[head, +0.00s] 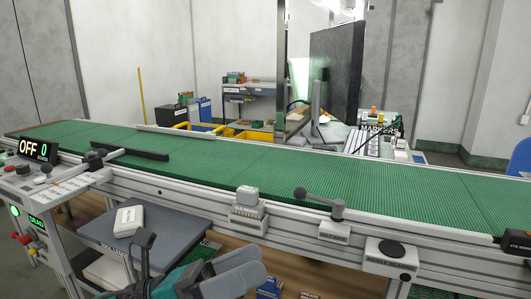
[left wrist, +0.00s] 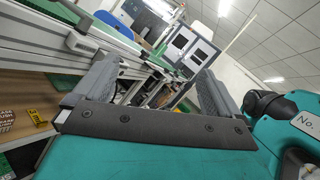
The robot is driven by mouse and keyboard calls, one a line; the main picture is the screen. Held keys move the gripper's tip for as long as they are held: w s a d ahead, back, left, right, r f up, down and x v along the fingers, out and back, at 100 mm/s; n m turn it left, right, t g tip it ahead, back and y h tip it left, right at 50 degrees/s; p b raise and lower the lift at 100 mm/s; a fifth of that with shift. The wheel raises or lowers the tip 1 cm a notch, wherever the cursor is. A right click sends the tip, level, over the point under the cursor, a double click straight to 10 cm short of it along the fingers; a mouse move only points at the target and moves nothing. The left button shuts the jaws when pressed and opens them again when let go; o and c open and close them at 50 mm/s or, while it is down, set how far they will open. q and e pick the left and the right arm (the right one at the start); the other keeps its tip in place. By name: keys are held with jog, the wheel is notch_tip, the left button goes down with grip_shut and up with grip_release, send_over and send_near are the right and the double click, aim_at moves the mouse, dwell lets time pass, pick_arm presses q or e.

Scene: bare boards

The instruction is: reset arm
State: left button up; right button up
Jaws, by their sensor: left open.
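My left gripper (head: 197,252) is at the bottom of the head view, in front of the conveyor (head: 290,172) and lower than its green belt. Its two grey fingers are spread wide, with nothing seen between them. In the left wrist view the same gripper (left wrist: 158,84) shows both fingers apart and an empty gap, with the conveyor's metal frame beyond at the left. The wrist view is tilted. My right gripper shows in neither view.
A grey shelf (head: 140,235) with a white packet (head: 128,221) lies close to my left gripper. A control panel with an OFF display (head: 37,150) stands at the left.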

pick_arm(q)
jog(key=w+a+f+n+t+y, duration=0.2)
jog(key=a+f+n+t+y, duration=0.35)
jog(key=n, duration=0.95)
jog(key=w+a+f+n+t+y, duration=0.1)
jog(key=a+f+n+t+y, duration=0.2)
jog(key=f+n+t+y, duration=0.9)
jog(key=s+a+f+n+g, duration=0.3)
jog(key=s+f+n+g, duration=0.8)
jog(key=f+n+g, duration=0.4)
jog(key=a+r+t+y+p, duration=0.1)
jog(key=a+r+t+p, duration=0.1)
jog(key=r+p, duration=1)
jog(key=a+p, duration=0.1)
jog(key=p, duration=0.1)
jog(key=shift+s+r+t+p, duration=0.15)
jog(key=shift+r+t+p, duration=0.15)
jog(key=shift+t+p, duration=0.1)
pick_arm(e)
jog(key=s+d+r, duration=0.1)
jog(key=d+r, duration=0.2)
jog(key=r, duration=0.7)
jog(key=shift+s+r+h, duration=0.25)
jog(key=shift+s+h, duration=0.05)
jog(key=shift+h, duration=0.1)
